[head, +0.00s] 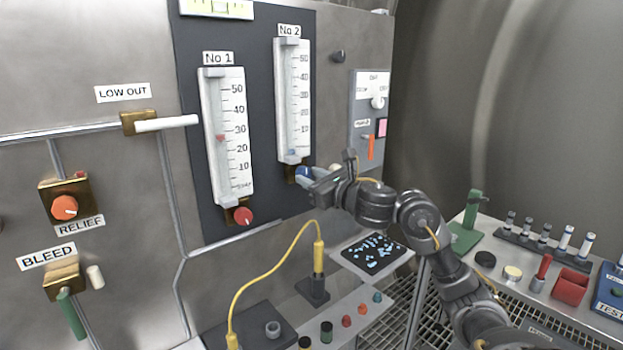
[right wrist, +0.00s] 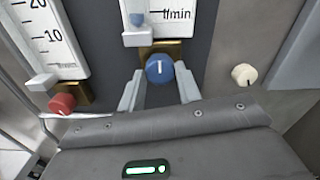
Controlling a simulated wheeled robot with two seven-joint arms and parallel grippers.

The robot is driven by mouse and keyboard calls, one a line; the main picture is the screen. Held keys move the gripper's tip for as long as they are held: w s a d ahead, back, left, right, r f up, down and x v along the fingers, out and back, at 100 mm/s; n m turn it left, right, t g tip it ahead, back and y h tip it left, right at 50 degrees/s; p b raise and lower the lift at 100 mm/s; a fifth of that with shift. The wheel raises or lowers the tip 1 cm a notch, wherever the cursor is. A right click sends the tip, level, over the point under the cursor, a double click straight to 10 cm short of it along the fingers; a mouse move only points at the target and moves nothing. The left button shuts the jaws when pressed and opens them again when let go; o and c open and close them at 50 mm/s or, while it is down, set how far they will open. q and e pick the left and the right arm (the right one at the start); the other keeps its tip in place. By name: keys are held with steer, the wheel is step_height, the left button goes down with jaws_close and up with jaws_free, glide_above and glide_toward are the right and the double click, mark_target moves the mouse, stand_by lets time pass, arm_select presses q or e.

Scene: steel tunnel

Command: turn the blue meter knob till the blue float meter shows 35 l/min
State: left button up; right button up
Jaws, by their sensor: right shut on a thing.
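The blue meter knob (head: 302,173) sits on a brass block under the No 2 meter (head: 293,100). In the right wrist view the knob (right wrist: 160,69) has a white line that stands about upright. My right gripper (head: 314,178) is shut on the knob, with one finger on each side in the right wrist view (right wrist: 159,88). The blue float (head: 292,153) is near the bottom of the No 2 scale, below the 10 mark. It also shows in the right wrist view (right wrist: 137,20). My left gripper is not in view.
The No 1 meter (head: 227,135) with a red float and a red knob (head: 243,216) is to the left. A cream knob (right wrist: 244,75) is to the right. A yellow cable (head: 262,268) and a dark tablet (head: 370,254) are below. A bench with tubes stands at right.

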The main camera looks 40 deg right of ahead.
steer(key=shift+m, duration=2.3)
steer(key=m, duration=0.4)
steer(key=shift+m+p, duration=0.3)
steer(key=shift+p, duration=0.1)
steer(key=m+p, duration=0.1)
steer(key=m, duration=0.3)
steer(key=shift+m+p, duration=0.3)
steer(key=m+p, duration=0.2)
steer(key=m, duration=0.2)
steer(key=shift+m, duration=0.3)
steer(key=m+p, duration=0.4)
steer(key=m, duration=0.1)
steer(key=shift+r+p, duration=0.15)
steer(key=shift+p, duration=0.2)
steer(key=m+p, duration=0.9)
steer(key=shift+f+m+p, duration=0.2)
steer(key=shift+m+p, duration=1)
steer(key=shift+p, duration=0.25)
